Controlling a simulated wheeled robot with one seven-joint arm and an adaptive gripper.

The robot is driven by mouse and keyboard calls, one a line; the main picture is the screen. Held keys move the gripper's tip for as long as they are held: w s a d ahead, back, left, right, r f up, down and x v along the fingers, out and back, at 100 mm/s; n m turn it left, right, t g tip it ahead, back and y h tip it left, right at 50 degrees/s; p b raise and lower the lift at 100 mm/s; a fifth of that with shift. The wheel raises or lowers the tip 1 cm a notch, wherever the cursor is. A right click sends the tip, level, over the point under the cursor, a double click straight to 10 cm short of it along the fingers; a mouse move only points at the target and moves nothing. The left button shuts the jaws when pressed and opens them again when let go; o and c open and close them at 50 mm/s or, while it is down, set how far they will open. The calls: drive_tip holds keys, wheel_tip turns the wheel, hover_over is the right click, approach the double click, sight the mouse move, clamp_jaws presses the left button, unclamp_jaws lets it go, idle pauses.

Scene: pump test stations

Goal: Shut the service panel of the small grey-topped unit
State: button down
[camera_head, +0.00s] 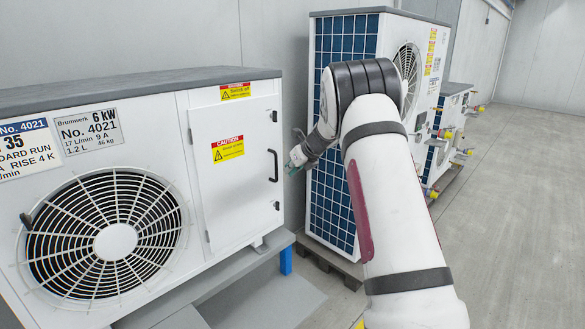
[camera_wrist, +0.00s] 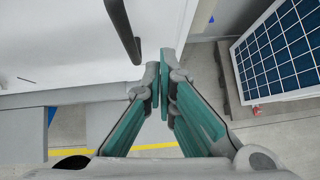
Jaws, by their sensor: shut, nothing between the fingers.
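The small grey-topped unit (camera_head: 150,82) stands at the left, with a fan grille on its front. Its white service panel (camera_head: 232,190) has hinges on its left edge and a black handle (camera_head: 273,166) near its right edge. The panel looks flush or nearly flush with the front; I cannot tell if a small gap is left. My gripper (camera_head: 291,166) is shut and empty, just right of the handle. In the wrist view my gripper's fingertips (camera_wrist: 158,78) meet beside the panel's right edge, with the dark handle (camera_wrist: 123,30) to their upper left.
A tall white unit with a blue grid face (camera_head: 341,130) stands behind my gripper on a dark pallet (camera_head: 330,262). More units with coloured valves stand farther right. Grey floor (camera_head: 520,200) is clear at the right. A blue stand leg (camera_head: 286,261) is below the small unit.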

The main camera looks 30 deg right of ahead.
drive_tip(key=v, duration=0.9)
drive_tip(key=shift+d+r+p, duration=0.3)
drive_tip(key=shift+d+p, duration=0.05)
drive_tip(key=shift+d, duration=0.1)
drive_tip(key=s+a+r+m+t+h+p, duration=0.1)
drive_tip(key=a+r+m+t+h, duration=0.1)
drive_tip(key=r+m, duration=0.5)
drive_tip(key=s+a+r+m+t+h+p, duration=0.15)
drive_tip(key=r+m, duration=0.25)
drive_tip(key=r, duration=0.7)
drive_tip(key=s+a+r+m+h, duration=0.2)
drive_tip(key=s+r+m, duration=0.1)
drive_tip(key=s+m, duration=0.2)
drive_tip(key=s+a+r+m+h, duration=0.1)
drive_tip(key=s+a+r+m, duration=0.1)
drive_tip(key=s+m, duration=0.35)
drive_tip(key=s+a+f+m+g+y+p, duration=0.1)
drive_tip(key=s+a+f+m+g, duration=0.1)
drive_tip(key=s+a+f+m, duration=0.2)
drive_tip(key=s+a+f+m+g+y+p, duration=0.1)
drive_tip(key=s+a+m, duration=0.5)
drive_tip(key=s, duration=1.3)
drive_tip(key=s+a+f+m+g+y+p, duration=0.1)
drive_tip(key=s+a+f+m+g+y, duration=0.2)
drive_tip(key=s+a, duration=0.7)
wheel_tip(320, 180, down, 4)
drive_tip(key=s+m+g, duration=0.2)
drive_tip(key=m, duration=0.1)
drive_tip(key=shift+a+p, duration=0.3)
drive_tip(key=shift+a, duration=0.1)
